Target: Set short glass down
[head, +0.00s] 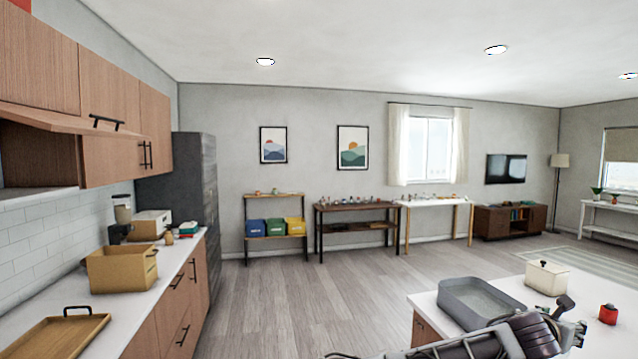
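No short glass can be made out in the head view. One of my arms comes in along the bottom edge from the left and reaches right, over the near edge of the white island counter (421,301). I take the dark end of this arm as my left gripper (572,320). It is in front of the grey basin (480,298) and left of a small red object (608,314). Its fingers are small and seen at a slant, so I cannot tell whether they are open or hold anything. My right gripper is not in view.
A cream lidded box (547,278) stands on the island behind the arm. On the left counter are a wooden tray (58,335), a cardboard-coloured box (122,269) and a coffee machine (122,212). The floor (300,300) between the counters is clear. Shelves and tables line the back wall.

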